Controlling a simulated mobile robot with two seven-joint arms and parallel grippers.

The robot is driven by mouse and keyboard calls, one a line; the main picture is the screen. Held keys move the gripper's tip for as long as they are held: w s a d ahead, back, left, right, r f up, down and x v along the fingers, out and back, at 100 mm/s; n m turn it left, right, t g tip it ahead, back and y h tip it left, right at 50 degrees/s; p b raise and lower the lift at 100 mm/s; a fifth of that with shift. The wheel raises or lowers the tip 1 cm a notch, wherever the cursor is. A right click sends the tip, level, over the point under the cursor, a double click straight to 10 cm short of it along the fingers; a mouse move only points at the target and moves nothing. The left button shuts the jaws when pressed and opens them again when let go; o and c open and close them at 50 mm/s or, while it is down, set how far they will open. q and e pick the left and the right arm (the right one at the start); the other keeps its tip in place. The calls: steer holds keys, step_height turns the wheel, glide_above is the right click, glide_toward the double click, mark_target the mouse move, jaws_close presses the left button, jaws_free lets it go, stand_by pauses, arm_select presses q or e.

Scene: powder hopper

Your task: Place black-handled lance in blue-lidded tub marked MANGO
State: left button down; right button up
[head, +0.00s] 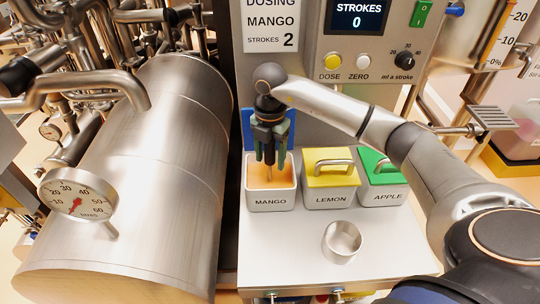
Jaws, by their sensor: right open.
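The MANGO tub (270,202) is a white tub at the left of a row on the shelf. Its blue lid (290,128) stands raised behind it, and orange powder shows inside. My right gripper (270,158) points down over this tub, with its fingers apart on either side of a dark upright piece, which looks like the lance's black handle. A thin shaft (269,174) runs down from there into the tub, its lower end at the powder. The fingers hide most of the handle. My left gripper is out of view.
The LEMON tub (328,200) with a yellow lid and the APPLE tub (384,197) with a green lid stand closed to the right. An empty metal cup (342,242) is in front on the shelf. A large steel cylinder (150,170) fills the left. The dosing panel (370,45) rises behind.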

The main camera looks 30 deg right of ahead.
step_height(320, 180, up, 12)
steer(key=shift+r, duration=0.15)
stand_by(0.4)
